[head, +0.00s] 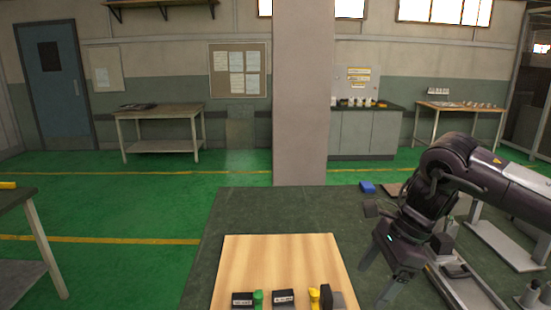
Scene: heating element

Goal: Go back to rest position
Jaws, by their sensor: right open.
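My right gripper (373,284) is in the lower right of the head view, on the dark arm that comes in from the right. Its fingers point down and are apart, with nothing seen between them. It is over the dark green worktable (240,215), just right of a light wooden board (285,262). My left gripper is not in view.
On the board's near edge are dark labelled blocks (284,298), a green piece (258,297) and a yellow piece (314,297). Metal fixtures (470,290) stand at right. A pillar (300,100) rises behind the table.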

